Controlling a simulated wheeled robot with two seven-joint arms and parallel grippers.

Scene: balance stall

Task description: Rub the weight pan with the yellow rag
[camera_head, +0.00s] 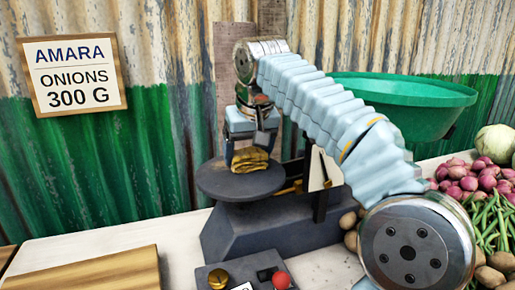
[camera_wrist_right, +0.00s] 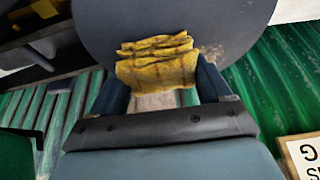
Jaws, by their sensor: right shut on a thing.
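The weight pan (camera_head: 215,182) is a round dark grey plate on the left side of the grey balance scale (camera_head: 262,232). My right gripper (camera_head: 250,150) points down over the pan and is shut on the folded yellow rag (camera_head: 250,160). The rag is at the pan's surface, near its middle; I cannot tell how firmly it touches. In the right wrist view the rag (camera_wrist_right: 158,62) sits between the two fingers, with the dark pan (camera_wrist_right: 110,20) behind it. A brownish smudge (camera_wrist_right: 212,54) shows on the pan to the right of the rag. My left gripper is not in view.
A large green bowl (camera_head: 405,92) stands on the scale's right side, partly behind my right arm. Red onions (camera_head: 470,180), green beans (camera_head: 490,222), potatoes and a cabbage (camera_head: 496,142) lie to the right.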

